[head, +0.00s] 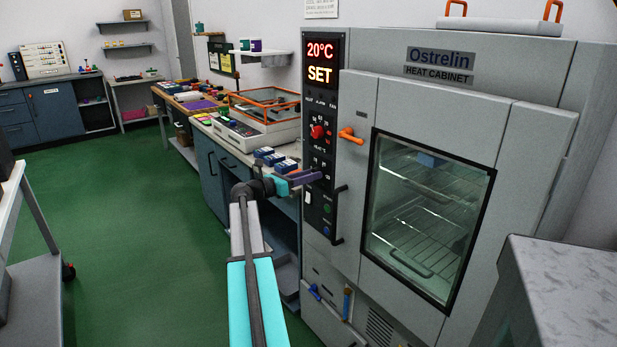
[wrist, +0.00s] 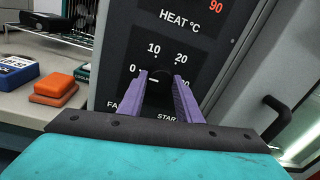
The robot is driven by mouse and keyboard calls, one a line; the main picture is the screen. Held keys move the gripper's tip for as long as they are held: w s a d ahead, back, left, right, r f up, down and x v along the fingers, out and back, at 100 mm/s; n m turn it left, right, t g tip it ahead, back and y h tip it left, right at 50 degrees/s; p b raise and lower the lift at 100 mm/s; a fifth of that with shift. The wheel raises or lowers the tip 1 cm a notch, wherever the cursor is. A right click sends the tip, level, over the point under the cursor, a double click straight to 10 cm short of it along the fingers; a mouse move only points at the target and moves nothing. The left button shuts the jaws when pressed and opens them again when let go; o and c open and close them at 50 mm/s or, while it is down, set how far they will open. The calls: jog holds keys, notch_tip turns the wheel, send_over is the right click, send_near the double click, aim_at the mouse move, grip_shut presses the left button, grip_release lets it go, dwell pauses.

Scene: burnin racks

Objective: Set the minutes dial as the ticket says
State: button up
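The minutes dial (wrist: 160,75) is a dark knob on the black panel of the heat cabinet (head: 440,75). In the wrist view the numbers 0, 10 and 20 show around it, and FA... and START stand below. My gripper (wrist: 160,77) has its two purple fingers on either side of the dial; whether they press on it I cannot tell. In the head view my gripper (head: 317,174) is at the panel and hides the dial. The pointer setting is not clear. The display (head: 320,62) reads 20°C and SET. I cannot make out a readable ticket.
The red heat dial (head: 317,131) sits just above. An orange door handle (head: 350,135) and a dark handle (head: 338,215) stick out nearby. A bench with blue boxes (head: 275,158) and an orange-framed case (head: 262,105) is left of the cabinet. Green floor is clear further left.

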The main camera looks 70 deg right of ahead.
jog(key=shift+a, duration=0.1)
jog(key=shift+w, duration=0.1)
jog(key=m+t+b, duration=0.1)
jog(key=m+b, duration=1.2)
jog(key=m, duration=0.4)
jog(key=m+t+h+b, duration=0.1)
jog(key=m+b, duration=1.2)
jog(key=m, duration=0.4)
jog(key=shift+s+r+b, duration=0.1)
jog(key=shift+s+b, duration=0.1)
jog(key=shift+b, duration=0.15)
dwell(0.4)
